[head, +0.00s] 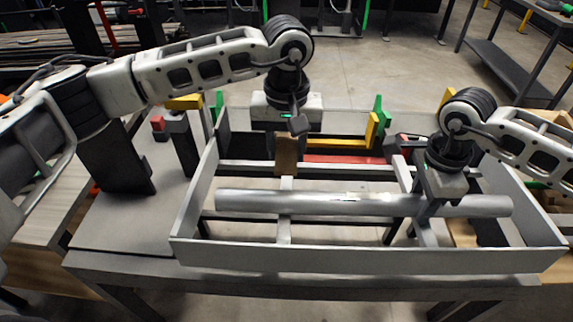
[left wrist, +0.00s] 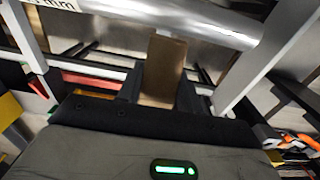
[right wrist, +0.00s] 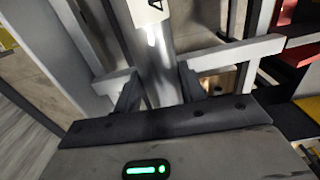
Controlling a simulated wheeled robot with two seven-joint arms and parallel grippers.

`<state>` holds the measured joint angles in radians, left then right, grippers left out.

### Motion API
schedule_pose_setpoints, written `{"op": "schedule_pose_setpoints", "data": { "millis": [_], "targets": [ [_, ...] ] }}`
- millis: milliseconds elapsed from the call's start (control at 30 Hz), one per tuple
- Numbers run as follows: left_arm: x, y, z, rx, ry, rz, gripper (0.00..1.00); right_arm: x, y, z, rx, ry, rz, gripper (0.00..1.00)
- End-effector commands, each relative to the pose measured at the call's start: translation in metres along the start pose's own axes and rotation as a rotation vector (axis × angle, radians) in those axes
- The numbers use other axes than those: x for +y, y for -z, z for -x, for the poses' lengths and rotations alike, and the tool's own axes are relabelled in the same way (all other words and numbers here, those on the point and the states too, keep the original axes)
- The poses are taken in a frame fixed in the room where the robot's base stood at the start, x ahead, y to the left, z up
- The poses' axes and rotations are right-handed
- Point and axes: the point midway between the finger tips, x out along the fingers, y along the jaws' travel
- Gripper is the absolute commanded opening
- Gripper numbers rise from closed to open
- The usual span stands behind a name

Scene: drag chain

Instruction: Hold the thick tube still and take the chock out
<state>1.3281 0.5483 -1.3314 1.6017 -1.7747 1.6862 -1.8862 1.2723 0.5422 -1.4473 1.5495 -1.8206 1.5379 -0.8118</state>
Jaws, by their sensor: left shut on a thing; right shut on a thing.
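The thick grey tube (head: 330,203) lies lengthwise across the crossbars of a grey metal frame. My right gripper (head: 433,205) is shut around the tube near its right end; in the right wrist view the tube (right wrist: 158,75) runs between the fingers. The brown wooden chock (head: 287,156) is in my left gripper (head: 287,150), behind the tube on the left. In the left wrist view the chock (left wrist: 162,72) stands between the two fingers, with the tube (left wrist: 180,18) just beyond it. I cannot tell whether the chock touches the tube or crossbar.
The grey frame's front wall (head: 370,258) and side walls surround the tube. A tall dark block (head: 122,160) is at the left of the table. The front left tabletop (head: 125,225) is bare.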

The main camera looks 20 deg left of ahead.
Motion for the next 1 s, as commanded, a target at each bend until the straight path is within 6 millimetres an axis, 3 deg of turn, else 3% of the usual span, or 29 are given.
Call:
{"op": "schedule_pose_setpoints", "data": {
  "millis": [200, 467, 500, 567, 867, 1000],
  "targets": [
    [0.000, 0.000, 0.024, 0.001, -0.001, 0.002, 0.14, 0.000, 0.000, 0.001, -0.002, 0.001, 0.002, 0.02],
    [0.000, 0.000, 0.026, 0.000, 0.000, 0.001, 0.14, 0.000, -0.001, 0.001, -0.002, 0.001, 0.003, 0.02],
    [0.000, 0.000, 0.026, 0.000, 0.000, 0.001, 0.14, 0.000, -0.001, 0.001, -0.002, 0.001, 0.003, 0.46],
    [0.000, 0.000, 0.026, 0.000, 0.000, 0.001, 0.14, 0.000, -0.001, 0.001, -0.002, 0.001, 0.003, 0.63],
    [0.000, 0.000, 0.026, 0.000, 0.000, 0.001, 0.14, 0.000, -0.001, 0.001, -0.001, 0.000, 0.003, 0.66],
    [0.000, 0.000, 0.026, 0.000, 0.000, 0.001, 0.14, 0.000, -0.001, 0.013, -0.001, 0.001, 0.004, 0.66]
  ]
}}
